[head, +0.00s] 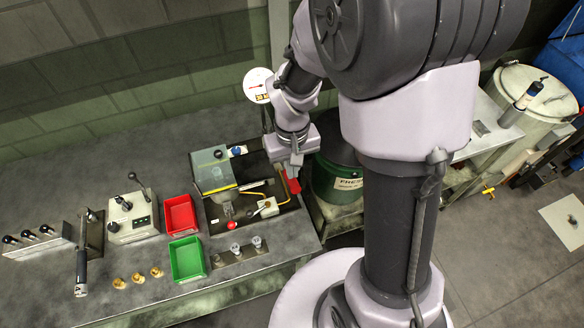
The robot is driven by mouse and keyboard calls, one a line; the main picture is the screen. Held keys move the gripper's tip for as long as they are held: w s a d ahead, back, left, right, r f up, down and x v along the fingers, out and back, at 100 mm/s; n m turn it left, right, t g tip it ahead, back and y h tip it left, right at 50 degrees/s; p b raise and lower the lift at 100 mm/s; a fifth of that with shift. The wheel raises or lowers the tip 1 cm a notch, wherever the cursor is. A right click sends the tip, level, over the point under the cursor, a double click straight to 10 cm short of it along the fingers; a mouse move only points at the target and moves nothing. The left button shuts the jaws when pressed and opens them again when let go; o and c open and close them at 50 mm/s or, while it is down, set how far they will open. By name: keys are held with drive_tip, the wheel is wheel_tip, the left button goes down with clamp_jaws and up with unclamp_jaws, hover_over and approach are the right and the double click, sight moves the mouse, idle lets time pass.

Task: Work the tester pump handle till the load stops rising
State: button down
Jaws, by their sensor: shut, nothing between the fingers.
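The tester sits on the bench, with a clear-lidded box (212,169), a yellow hose (283,190) and a round white dial gauge (258,85) with a red needle. The dial's reading is too small to make out. A red bar (293,184), which looks like the pump handle's grip, shows at the tester's right side. My gripper (294,175) is over that side, pointing down, shut and empty. Its fingertips are close to the red bar; I cannot tell whether they touch it. My arm hides part of the tester's right rear.
A red bin (180,214) and a green bin (187,259) stand left of the tester. Several brass pieces (138,278) lie near the front edge. A green drum (336,181) stands close on the right.

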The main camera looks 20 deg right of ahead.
idle(0.9)
drive_tip(key=shift+a+r+b, duration=0.1)
drive_tip(key=shift+r+b, duration=0.15)
drive_tip(key=shift+b, duration=0.45)
drive_tip(key=s+r+m+t+b, duration=0.1)
drive_tip(key=b, duration=0.2)
drive_tip(key=s+a+r+t+b, duration=0.1)
drive_tip(key=r+b, duration=0.1)
drive_tip(key=b, duration=0.1)
drive_tip(key=shift+s+m+y, duration=0.3)
drive_tip(key=shift+s+m, duration=0.1)
drive_tip(key=s+a+r+m+t+b, duration=0.1)
drive_tip(key=s+t+b, duration=0.1)
drive_tip(key=s, duration=0.3)
drive_tip(key=s+a+r+m+t+y+b, duration=0.1)
drive_tip(key=s+b, duration=0.3)
drive_tip(key=s, duration=0.1)
drive_tip(key=shift+a+r+m+t+b, duration=0.3)
drive_tip(key=shift+a+r+t+b, duration=0.05)
drive_tip(key=shift+t+b, duration=0.05)
drive_tip(key=shift+r, duration=0.1)
